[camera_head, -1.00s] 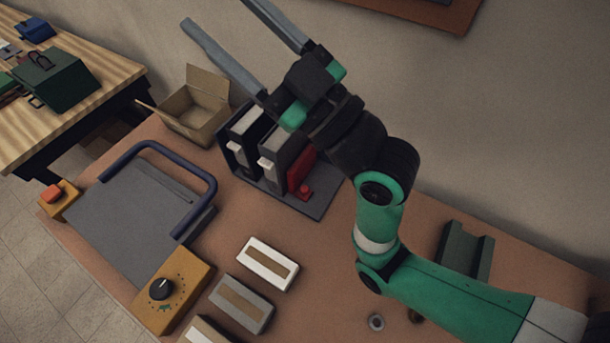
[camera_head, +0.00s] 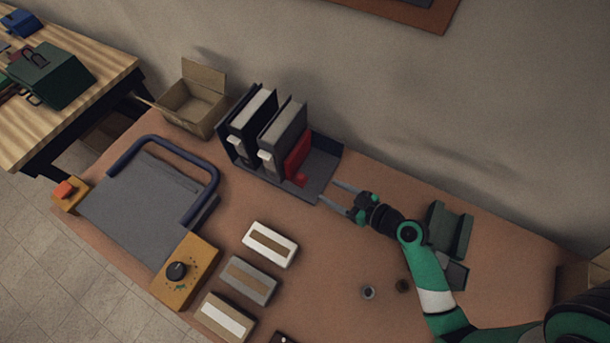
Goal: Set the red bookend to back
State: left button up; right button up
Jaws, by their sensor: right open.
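The red bookend (camera_head: 298,157) stands upright on a dark grey tray (camera_head: 322,172), on the right side of two binders. The dark binder (camera_head: 246,116) and the grey binder (camera_head: 282,131) stand side by side to its left. A small red knob or foot shows low at the bookend's front. My right gripper (camera_head: 328,192) is open and empty, low by the tray's front right corner, with its fingers pointing left toward the bookend but apart from it. My left gripper is not in view.
An open cardboard box (camera_head: 193,104) stands left of the tray. A grey plate with a blue handle (camera_head: 148,205) lies at left. Several small blocks, including a white one (camera_head: 269,245), lie in front. A green channel-shaped holder (camera_head: 450,230) stands right of my gripper. The wall rises behind.

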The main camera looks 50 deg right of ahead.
aim_at(301, 176)
jog(key=b+x, duration=0.1)
jog(key=x, duration=1)
jog(key=shift+w+b, duration=0.15)
jog(key=shift+b, duration=0.2)
grip_shut()
dwell(0.7)
